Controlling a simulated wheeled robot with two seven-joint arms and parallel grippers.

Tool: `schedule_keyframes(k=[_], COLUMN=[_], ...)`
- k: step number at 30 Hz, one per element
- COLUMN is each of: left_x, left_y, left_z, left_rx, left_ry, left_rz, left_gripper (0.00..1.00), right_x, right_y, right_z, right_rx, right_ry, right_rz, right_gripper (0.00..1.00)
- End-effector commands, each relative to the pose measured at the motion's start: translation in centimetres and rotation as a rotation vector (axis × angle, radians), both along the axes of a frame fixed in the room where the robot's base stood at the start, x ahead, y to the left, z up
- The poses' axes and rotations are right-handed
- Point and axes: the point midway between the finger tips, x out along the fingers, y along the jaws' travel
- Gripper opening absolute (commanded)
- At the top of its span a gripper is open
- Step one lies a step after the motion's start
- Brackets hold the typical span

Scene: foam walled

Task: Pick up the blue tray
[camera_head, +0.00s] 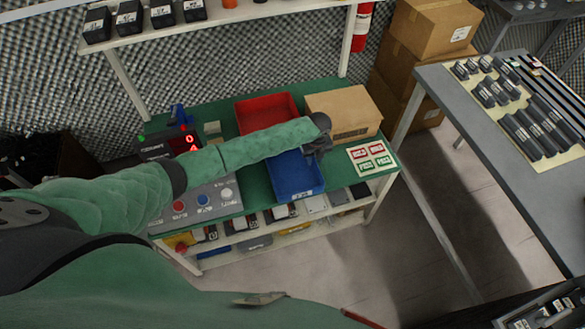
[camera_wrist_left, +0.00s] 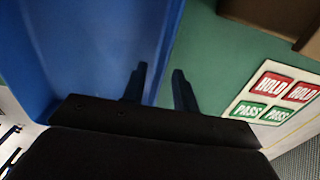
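The blue tray (camera_head: 292,182) lies on the green bench top, in front of a red tray and left of a card with red and green labels. My left gripper (camera_head: 318,150) is over the tray's right side, and my arm hides part of the tray. In the left wrist view, the blue tray (camera_wrist_left: 95,45) fills the left side. There the left gripper (camera_wrist_left: 158,85) is open, with one finger over the inside of the tray and the other outside its right rim. My right gripper is not in view.
The red tray (camera_head: 268,106) and a cardboard box (camera_head: 345,112) stand behind the blue tray. The label card (camera_head: 372,157) lies to its right. A panel with coloured buttons (camera_head: 203,201) is at its left. A grey table (camera_head: 470,135) stands farther right.

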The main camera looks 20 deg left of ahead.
Motion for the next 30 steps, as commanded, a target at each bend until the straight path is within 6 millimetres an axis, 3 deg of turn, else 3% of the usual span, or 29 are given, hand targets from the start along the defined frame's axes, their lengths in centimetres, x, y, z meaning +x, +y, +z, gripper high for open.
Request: schedule_keyframes(k=[10, 15, 30], left_x=[0.00, -0.01, 0.07], left_y=[0.06, 0.05, 0.02], left_z=[-0.54, -0.52, -0.14], left_rx=[0.001, 0.001, 0.000], left_ry=[0.000, 0.000, -0.001], left_rz=[0.000, 0.000, -0.001], left_gripper=[0.29, 0.00, 0.00], right_x=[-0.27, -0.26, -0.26], right_y=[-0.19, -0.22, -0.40], right_z=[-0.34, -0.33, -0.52], right_rx=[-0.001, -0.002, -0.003], right_ry=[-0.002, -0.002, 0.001], right_rz=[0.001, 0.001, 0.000], right_gripper=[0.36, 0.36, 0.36])
